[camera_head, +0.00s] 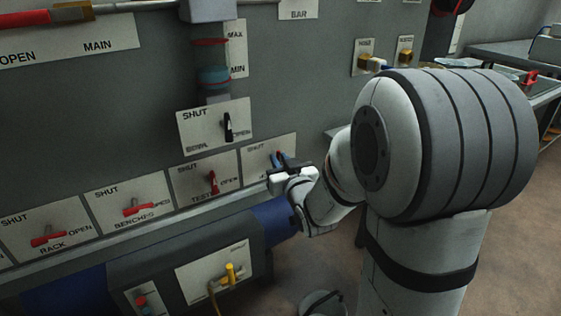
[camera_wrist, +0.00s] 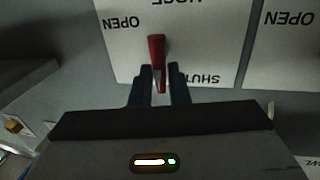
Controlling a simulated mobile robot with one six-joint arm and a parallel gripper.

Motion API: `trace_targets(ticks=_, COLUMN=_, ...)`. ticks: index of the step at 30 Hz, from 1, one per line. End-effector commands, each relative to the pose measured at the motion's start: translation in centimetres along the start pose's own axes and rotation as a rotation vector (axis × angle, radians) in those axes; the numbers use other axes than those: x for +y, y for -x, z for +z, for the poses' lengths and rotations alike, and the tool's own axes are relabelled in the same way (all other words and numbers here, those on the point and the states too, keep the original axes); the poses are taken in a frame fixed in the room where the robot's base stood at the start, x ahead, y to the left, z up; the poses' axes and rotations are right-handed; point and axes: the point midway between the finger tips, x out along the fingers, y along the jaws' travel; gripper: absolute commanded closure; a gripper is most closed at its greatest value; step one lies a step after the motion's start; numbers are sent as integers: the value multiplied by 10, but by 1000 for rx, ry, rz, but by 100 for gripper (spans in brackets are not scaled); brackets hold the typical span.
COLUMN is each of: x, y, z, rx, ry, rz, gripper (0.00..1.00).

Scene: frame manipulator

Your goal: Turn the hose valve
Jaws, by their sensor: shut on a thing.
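The hose valve's red lever (camera_wrist: 157,48) stands on its white plate (camera_wrist: 205,45) in the wrist view, where the lettering HOSE, OPEN and SHUT appears upside down. The lever lies upright in that picture, and its lower end is between the two dark fingers. My gripper (camera_wrist: 159,74) is shut on this lever. In the head view, my gripper (camera_head: 284,163) is at the rightmost plate (camera_head: 255,160) of the lower row. It hides most of the lever and part of the lettering there.
Left along the row are the test lever (camera_head: 213,182), benches lever (camera_head: 138,209) and rack lever (camera_head: 48,240), all red. A black bowl lever (camera_head: 228,126) is above. A grey box with a yellow tap (camera_head: 230,272) stands below. Open floor lies to the right.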

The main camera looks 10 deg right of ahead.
Motion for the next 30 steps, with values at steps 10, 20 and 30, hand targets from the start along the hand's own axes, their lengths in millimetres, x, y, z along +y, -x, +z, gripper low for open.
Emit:
trace_targets(ticks=10, x=0, y=0, z=0, rx=-3, ry=-14, rz=0, gripper=100)
trace_targets(ticks=20, x=3, y=-1, z=-1, rx=-36, ry=-172, rz=0, gripper=100)
trace_targets(ticks=30, x=7, y=-2, z=-1, rx=-98, ry=-478, rz=0, gripper=100)
